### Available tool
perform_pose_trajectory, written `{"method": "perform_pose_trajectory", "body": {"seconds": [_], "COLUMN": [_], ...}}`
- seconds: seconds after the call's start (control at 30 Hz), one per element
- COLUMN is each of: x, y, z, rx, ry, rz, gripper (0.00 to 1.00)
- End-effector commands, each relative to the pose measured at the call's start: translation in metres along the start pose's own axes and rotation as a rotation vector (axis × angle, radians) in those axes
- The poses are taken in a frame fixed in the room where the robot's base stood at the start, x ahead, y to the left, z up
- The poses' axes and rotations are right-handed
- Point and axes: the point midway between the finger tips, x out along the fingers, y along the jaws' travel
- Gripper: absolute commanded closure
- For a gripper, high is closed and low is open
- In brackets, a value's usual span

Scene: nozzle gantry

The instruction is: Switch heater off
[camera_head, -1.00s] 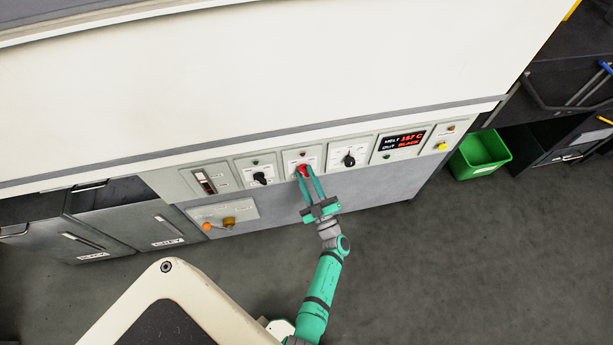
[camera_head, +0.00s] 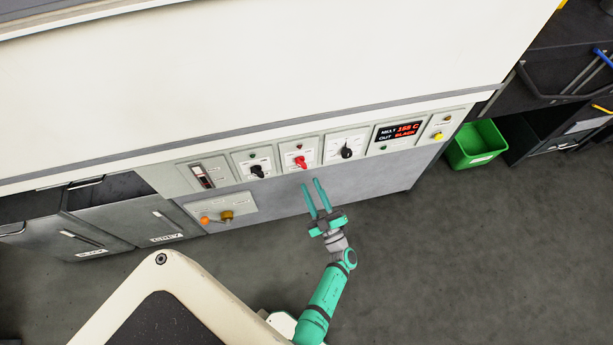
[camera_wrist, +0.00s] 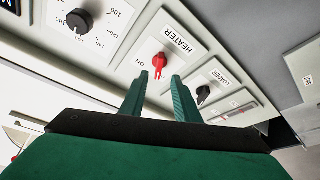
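The red heater knob (camera_head: 300,162) is on the front panel of the machine in the head view. In the wrist view the red knob (camera_wrist: 159,62) sits on a white plate marked HEATER, with ON beside it. Its narrow end points down in the wrist picture; I cannot tell an OFF mark. My gripper (camera_head: 311,182) is open and empty, its two green fingers apart, short of the panel and just below the knob in the head view. In the wrist view the gripper (camera_wrist: 159,77) has its fingertips on either side of the knob's line, not touching it.
A black loader knob (camera_head: 257,171) is left of the heater knob and a black dial (camera_head: 347,152) is right. A red-lit display (camera_head: 399,131) is farther right. Orange and brown knobs (camera_head: 226,215) sit lower left. A green bin (camera_head: 477,146) stands right. Floor below is clear.

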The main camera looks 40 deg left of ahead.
Motion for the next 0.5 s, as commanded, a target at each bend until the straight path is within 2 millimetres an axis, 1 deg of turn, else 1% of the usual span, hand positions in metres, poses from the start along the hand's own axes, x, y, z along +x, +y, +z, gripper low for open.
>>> {"method": "perform_pose_trajectory", "body": {"seconds": [0.03,0.2,0.33,0.5], "x": [-0.009,-0.026,-0.032,-0.032], "y": [0.000,0.001,0.001,0.001], "z": [0.000,0.001,0.001,0.000], "rx": [0.000,-0.001,-0.001,0.000], "ry": [-0.002,-0.002,-0.001,-0.001], "rz": [0.002,0.002,0.002,0.001], "gripper": [0.71,0.71,0.71,0.71]}}
